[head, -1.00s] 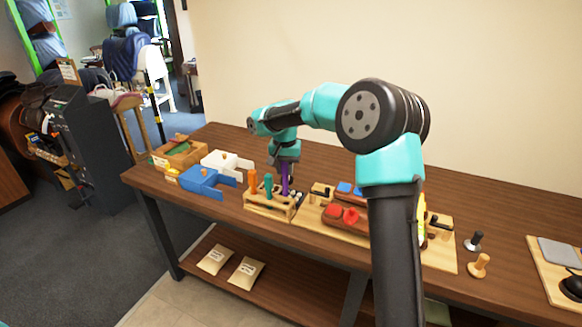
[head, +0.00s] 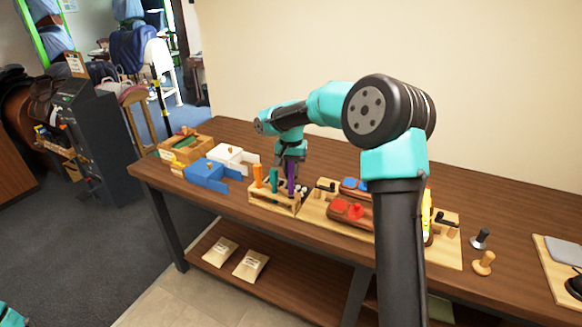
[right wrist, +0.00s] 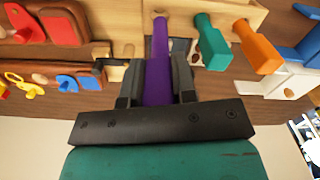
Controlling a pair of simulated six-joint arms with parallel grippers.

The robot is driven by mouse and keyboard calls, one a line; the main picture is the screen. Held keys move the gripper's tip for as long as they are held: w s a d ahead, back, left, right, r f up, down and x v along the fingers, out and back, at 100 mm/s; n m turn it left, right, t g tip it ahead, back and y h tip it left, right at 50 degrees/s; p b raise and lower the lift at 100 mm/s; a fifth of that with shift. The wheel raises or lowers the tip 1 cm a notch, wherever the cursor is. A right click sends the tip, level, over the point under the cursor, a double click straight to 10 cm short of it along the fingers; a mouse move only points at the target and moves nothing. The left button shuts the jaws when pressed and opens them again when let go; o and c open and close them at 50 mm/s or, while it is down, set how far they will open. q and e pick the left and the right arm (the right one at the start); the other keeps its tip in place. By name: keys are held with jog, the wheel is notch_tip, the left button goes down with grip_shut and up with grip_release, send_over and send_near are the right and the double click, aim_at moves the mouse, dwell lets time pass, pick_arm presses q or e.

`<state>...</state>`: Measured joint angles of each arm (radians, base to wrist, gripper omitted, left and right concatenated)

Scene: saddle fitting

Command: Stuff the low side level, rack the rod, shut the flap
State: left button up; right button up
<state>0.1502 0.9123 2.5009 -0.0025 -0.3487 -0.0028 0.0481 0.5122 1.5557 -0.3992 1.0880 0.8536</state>
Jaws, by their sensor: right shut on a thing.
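My right gripper (right wrist: 157,82) is shut on a purple rod (right wrist: 159,65), which also shows upright in the head view (head: 291,178). The rod's lower end is at the wooden rack (head: 262,201); I cannot tell how deep it sits. A teal rod (head: 273,180) and an orange rod (head: 258,176) stand in the rack beside it. To the right, a wooden board carries a brown piece with red pads (head: 350,211) and one with blue pads (head: 350,184), partly hidden by my right arm. I cannot make out which is the flap. My left gripper is out of view.
A blue box (head: 200,173), a white box (head: 229,155) and a wooden tray (head: 185,148) stand at the table's left. A black-topped peg (head: 480,239) and a wooden peg (head: 484,262) stand at the right. Two pale bags (head: 251,264) lie on the lower shelf.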

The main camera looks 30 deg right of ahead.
aim_at(291, 183)
jog(key=shift+f, duration=0.8)
dwell(0.4)
jog(key=shift+f, duration=0.35)
jog(key=shift+f, duration=1)
jog(key=shift+f, duration=0.35)
jog(key=shift+f, duration=0.65)
jog(key=o, duration=0.9)
jog(key=shift+r, duration=0.15)
